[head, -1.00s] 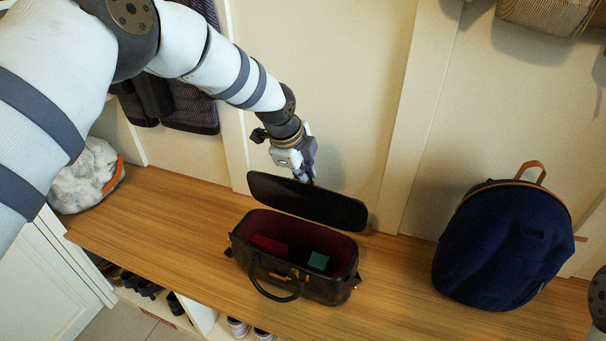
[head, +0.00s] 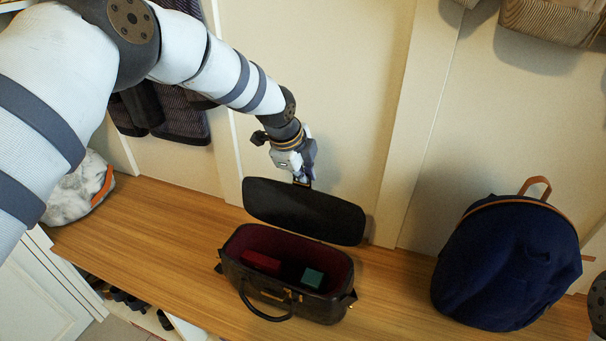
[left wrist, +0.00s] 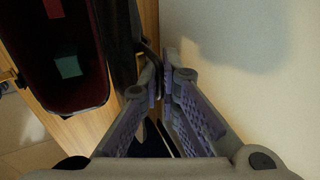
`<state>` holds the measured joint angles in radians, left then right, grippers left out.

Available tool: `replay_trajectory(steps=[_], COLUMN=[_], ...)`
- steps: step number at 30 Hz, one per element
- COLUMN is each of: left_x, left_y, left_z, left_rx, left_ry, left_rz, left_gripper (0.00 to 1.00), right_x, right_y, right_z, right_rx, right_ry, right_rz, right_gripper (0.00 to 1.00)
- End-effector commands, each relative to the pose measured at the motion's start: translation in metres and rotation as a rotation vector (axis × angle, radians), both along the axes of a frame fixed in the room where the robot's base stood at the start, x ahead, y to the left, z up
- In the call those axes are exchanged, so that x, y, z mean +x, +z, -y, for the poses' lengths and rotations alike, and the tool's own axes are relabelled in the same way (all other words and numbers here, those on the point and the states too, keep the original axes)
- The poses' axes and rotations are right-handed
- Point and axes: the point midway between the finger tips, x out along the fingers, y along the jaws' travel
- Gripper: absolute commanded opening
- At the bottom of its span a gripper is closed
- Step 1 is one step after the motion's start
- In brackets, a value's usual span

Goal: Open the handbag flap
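The black handbag (head: 262,291) stands on the wooden bench with its top open. Its dark oval flap (head: 303,212) is raised at the back, away from the opening. A red item (head: 262,262) and a green item (head: 312,278) lie inside. My left gripper (head: 303,181) is at the flap's upper edge, on the wall side. The green item (left wrist: 68,67) also shows there. My right gripper is out of view.
A navy backpack (head: 505,262) stands on the bench (head: 150,225) at the right. A white and orange item (head: 80,190) lies at the left end. The wall (head: 330,90) is close behind the flap. Bench is clear either side of the handbag.

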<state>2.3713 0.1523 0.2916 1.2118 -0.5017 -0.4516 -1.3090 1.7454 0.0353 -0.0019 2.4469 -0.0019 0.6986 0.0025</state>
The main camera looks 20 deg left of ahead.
Motion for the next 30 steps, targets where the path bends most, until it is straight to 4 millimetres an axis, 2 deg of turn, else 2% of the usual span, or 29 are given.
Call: replay_trajectory(steps=[3, 4, 6, 17, 20, 27, 30], left_x=[0.002, 0.002, 0.002, -0.001, -0.007, -0.034, -0.042], left_y=[0.003, 0.003, 0.003, 0.005, 0.023, 0.082, 0.099], left_z=[0.001, 0.001, 0.001, 0.0, -0.001, -0.007, -0.008], left_rx=[-0.004, -0.003, -0.003, -0.001, -0.002, -0.003, -0.003], left_ry=[0.001, 0.001, 0.001, 0.0, 0.0, 0.001, 0.0], left_rz=[0.008, 0.008, 0.007, 0.003, 0.006, 0.008, 0.007], left_gripper=[0.0, 0.11, 0.25, 0.25, 0.25, 0.25, 0.25], right_x=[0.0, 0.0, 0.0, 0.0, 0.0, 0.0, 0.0], right_y=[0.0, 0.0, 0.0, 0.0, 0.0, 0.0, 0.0], right_z=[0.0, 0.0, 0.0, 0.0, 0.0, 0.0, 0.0], right_rx=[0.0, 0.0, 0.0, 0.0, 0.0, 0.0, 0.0], right_ry=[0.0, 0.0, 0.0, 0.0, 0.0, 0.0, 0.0], right_rz=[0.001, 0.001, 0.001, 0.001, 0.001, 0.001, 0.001], right_gripper=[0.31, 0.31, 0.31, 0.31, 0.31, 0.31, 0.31])
